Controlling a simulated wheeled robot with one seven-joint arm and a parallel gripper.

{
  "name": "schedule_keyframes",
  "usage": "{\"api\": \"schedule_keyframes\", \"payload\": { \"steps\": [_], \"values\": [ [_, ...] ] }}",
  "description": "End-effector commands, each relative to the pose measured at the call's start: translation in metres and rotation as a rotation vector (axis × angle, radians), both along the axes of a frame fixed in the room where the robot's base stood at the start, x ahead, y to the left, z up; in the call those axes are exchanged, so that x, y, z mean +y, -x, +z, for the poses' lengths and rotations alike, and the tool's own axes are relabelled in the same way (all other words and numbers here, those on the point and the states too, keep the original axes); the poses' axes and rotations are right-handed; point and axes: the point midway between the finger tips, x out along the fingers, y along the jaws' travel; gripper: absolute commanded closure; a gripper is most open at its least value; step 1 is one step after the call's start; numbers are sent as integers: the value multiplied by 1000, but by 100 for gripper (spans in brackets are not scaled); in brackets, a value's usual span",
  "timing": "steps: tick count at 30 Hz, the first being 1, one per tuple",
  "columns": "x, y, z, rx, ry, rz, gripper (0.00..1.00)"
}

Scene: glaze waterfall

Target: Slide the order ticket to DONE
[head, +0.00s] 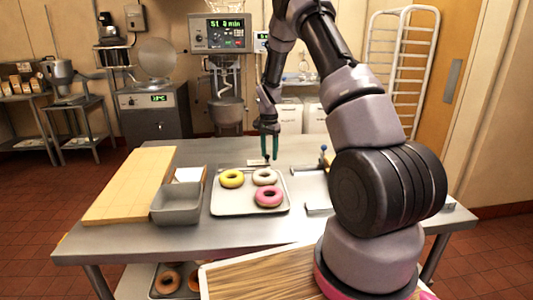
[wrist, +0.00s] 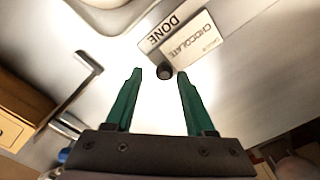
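The white order ticket (wrist: 193,42), printed CHOCOLATE, lies flat on the steel table in the wrist view. A pale strip lettered DONE (wrist: 164,33) lies directly beside its upper-left edge. A dark round knob (wrist: 165,72) sits at the ticket's lower-left corner, between my fingertips in the picture; I cannot tell whether it is fixed to the ticket. My gripper (wrist: 160,74) is open, its two green fingers apart with no visible grip on the knob. In the head view my gripper (head: 269,157) points down just behind the donut tray, largely hiding the ticket area.
A tray (head: 225,208) with yellow, white and pink donuts stands in front of my gripper. A grey bin (head: 176,204) and wooden board (head: 128,185) are to the left. A metal bar-shaped handle (wrist: 82,82) shows left of the fingers in the wrist view.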

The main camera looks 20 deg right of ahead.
Motion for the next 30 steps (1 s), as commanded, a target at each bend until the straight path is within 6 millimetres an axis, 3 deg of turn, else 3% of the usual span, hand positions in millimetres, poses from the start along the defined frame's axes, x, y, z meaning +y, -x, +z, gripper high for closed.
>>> {"api": "schedule_keyframes", "payload": {
  "steps": [11, 24, 30],
  "values": [
    [2, 0, 5, -1, -3, 2, 43],
    [2, 0, 84, -2, -2, 2, 43],
    [2, 0, 104, 0, -1, 2, 43]
  ]
}}
